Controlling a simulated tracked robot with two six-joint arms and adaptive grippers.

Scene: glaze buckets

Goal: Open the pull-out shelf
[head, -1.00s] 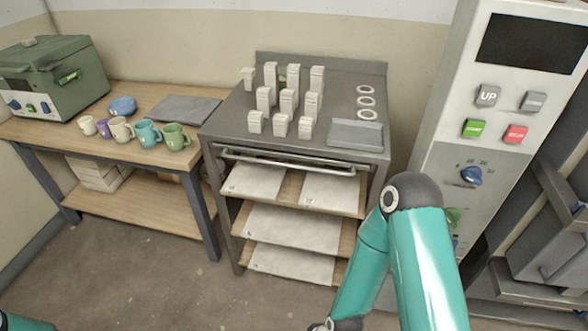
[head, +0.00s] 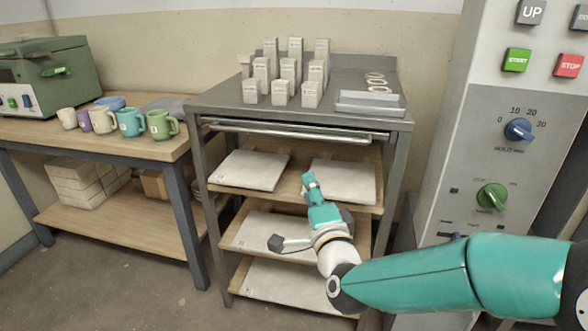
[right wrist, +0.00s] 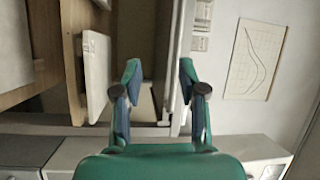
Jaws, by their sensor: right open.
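The pull-out shelf (head: 290,127) is a thin steel panel right under the top of the grey metal stand. A long bar handle (head: 300,134) runs along its front, and the panel looks flush with the stand. My right gripper (head: 309,180) is in front of the stand, below the handle and apart from it, at about the height of the upper wooden shelf. In the right wrist view its two fingers (right wrist: 160,72) are spread with nothing gripped. A pale upright edge shows behind them; I cannot tell whether it is the pull-out shelf. My left gripper is not in view.
Wooden shelves with white slabs (head: 343,181) lie below the handle. Several pale blocks (head: 290,72) and a grey tray (head: 370,103) stand on top. A control panel (head: 518,130) stands close on the right. A bench with mugs (head: 130,122) is on the left.

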